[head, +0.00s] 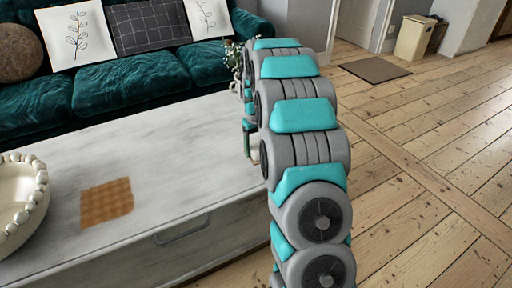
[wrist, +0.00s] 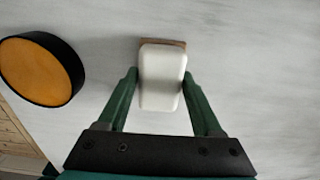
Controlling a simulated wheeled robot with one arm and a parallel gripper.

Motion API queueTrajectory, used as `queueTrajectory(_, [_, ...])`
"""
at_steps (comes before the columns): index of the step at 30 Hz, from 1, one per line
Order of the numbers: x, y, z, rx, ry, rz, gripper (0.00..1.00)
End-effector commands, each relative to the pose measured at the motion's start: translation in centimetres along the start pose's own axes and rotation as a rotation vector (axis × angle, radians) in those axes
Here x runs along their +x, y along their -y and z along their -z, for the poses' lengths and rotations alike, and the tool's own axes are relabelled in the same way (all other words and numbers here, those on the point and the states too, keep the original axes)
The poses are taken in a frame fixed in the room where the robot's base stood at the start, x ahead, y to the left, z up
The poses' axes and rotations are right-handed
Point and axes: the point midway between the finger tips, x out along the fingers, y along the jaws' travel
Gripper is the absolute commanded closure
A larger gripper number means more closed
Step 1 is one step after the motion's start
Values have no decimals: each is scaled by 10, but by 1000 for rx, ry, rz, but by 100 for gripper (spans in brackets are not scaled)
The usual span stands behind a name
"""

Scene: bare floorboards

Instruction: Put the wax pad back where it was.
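A white, rounded block with a brown layer at its far end, which looks like the wax pad (wrist: 161,78), sits between the two green fingers of my gripper (wrist: 162,76) in the wrist view. The fingers meet its two sides, and my gripper appears shut on it. Pale grey table surface lies behind it; I cannot tell how far above the table it is. In the head view my arm hides most of the gripper (head: 250,143), which is at the right end of the pale table (head: 180,130).
A round black-rimmed orange thing (wrist: 40,70) is left of my gripper in the wrist view. A brown woven square (head: 107,202) and a white beaded bowl (head: 22,200) are on the table's left part. A teal sofa (head: 130,88) stands behind. The table's middle is clear.

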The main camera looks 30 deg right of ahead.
Motion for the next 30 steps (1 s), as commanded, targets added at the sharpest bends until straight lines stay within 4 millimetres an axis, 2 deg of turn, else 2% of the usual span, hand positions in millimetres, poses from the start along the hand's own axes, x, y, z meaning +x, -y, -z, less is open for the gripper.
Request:
queueTrajectory(1, [0, 0, 0, 0, 0, 0, 24])
queueTrajectory(6, [0, 0, 0, 0, 0, 0, 8])
queueTrajectory(13, [-1, 0, 0, 0, 0, 0, 8])
queueTrajectory(17, [-9, 0, 1, 0, -4, -1, 8])
queueTrajectory(20, [-24, -1, 2, 0, -8, -2, 8])
queueTrajectory(30, [-92, 0, 1, 0, -4, -1, 8])
